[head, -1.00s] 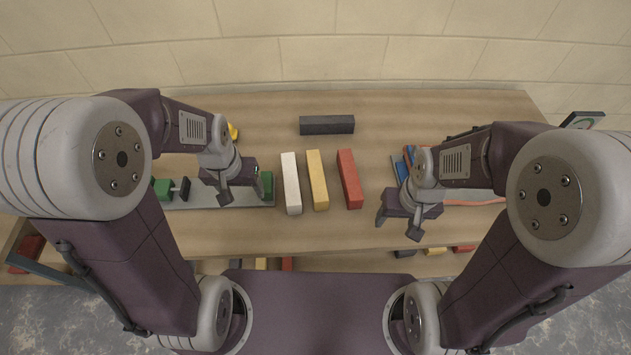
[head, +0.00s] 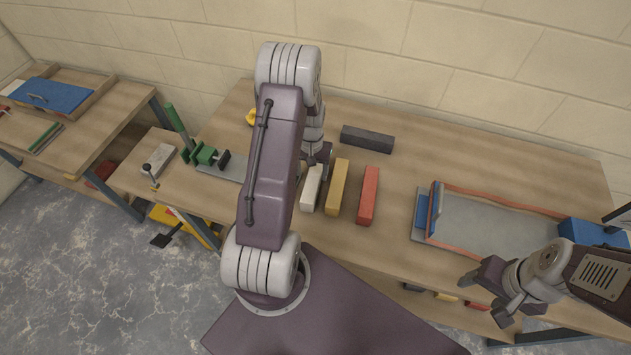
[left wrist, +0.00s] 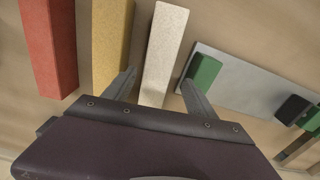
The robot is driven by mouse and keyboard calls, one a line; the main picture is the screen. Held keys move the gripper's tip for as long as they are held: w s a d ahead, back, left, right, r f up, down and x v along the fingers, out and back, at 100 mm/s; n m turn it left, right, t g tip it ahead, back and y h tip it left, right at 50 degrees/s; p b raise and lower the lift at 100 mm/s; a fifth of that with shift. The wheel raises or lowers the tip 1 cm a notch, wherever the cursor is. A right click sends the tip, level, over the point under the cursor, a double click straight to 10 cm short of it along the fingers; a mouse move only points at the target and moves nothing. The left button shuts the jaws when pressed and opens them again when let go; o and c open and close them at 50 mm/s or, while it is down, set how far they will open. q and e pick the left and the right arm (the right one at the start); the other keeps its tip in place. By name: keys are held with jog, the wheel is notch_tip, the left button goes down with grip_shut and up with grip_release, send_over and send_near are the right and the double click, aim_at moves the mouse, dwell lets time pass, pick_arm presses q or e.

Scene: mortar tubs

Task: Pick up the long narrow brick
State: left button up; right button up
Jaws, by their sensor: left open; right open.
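The white brick (head: 311,187) lies on the bench, slimmer than the yellow brick (head: 338,187) and red brick (head: 367,195) beside it. A dark grey brick (head: 367,139) lies crosswise behind them. My left gripper (head: 319,160) is over the far end of the white brick, partly hidden by its arm. In the left wrist view its open fingers (left wrist: 158,82) lie on either side of the white brick (left wrist: 165,42); contact cannot be told. The yellow brick (left wrist: 110,40) and red brick (left wrist: 48,45) are left of it. My right gripper (head: 486,297) is open and empty at the bench's front right.
A green clamp (head: 205,155) on a grey plate stands left of the bricks; its green jaw (left wrist: 205,72) is close to one left finger. A grey tray (head: 490,225) with orange-red edges and blue parts lies to the right. More bricks sit on a lower shelf.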

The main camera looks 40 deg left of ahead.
aim_at(313, 177)
pick_arm(q)
jog(key=f, duration=0.3)
jog(key=f+p, duration=0.1)
jog(key=f, duration=0.1)
jog(key=shift+d, duration=0.25)
jog(key=shift+w+f, duration=0.1)
jog(key=shift+f, duration=0.2)
jog(key=shift+r, duration=0.1)
grip_shut()
